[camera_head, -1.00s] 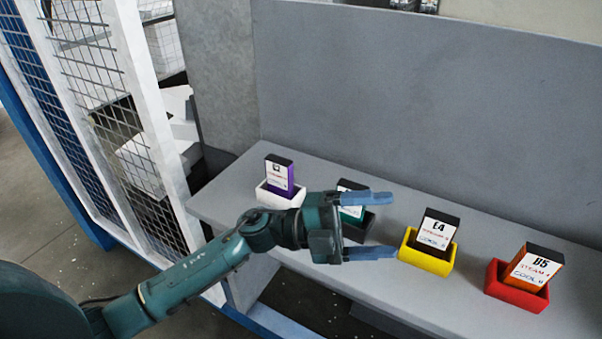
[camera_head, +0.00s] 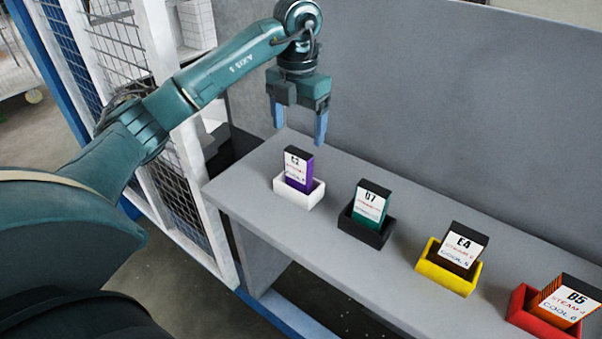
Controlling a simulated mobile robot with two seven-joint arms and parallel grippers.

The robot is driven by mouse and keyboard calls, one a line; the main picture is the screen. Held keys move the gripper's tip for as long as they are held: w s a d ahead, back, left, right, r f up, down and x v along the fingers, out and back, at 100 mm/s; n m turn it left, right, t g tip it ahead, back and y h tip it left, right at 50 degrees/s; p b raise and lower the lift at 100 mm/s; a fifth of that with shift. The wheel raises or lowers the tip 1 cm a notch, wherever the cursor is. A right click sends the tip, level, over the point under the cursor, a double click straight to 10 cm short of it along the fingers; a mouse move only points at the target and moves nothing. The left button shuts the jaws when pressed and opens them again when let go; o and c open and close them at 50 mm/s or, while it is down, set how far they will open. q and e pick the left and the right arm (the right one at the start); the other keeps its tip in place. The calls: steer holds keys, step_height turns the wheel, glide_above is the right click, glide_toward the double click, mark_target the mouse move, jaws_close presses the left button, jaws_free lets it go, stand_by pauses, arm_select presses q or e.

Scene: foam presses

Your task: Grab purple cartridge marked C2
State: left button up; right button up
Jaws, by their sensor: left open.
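The purple cartridge (camera_head: 299,170) stands in a white holder (camera_head: 298,194) at the left end of the grey shelf. Its label faces me and reads C2. My left gripper (camera_head: 299,132) points downward with its two blue fingers apart and nothing between them. In the picture the fingertips show just above the cartridge's top, and the gripper appears apart from it. How far behind or above the cartridge it is, I cannot tell exactly. My right gripper is not in view.
To the right on the shelf (camera_head: 260,228) stand a green cartridge D7 (camera_head: 371,201) in a black holder, a brown cartridge E4 (camera_head: 463,244) in a yellow holder and an orange cartridge B5 (camera_head: 567,301) in a red holder. A grey wall rises behind. A mesh fence (camera_head: 118,48) stands left.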

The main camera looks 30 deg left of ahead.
mark_target(298, 164)
arm_select(q)
step_height(298, 164, down, 4)
steer(key=shift+f, duration=0.1)
steer(key=shift+s+d+f+p, duration=0.15)
steer(key=shift+f+p, duration=0.3)
steer(key=shift+f, duration=0.95)
steer(key=shift+s+d+f+p, duration=0.1)
steer(key=shift+f+p, duration=0.3)
steer(key=shift+f, duration=0.95)
steer(key=c, duration=1.1)
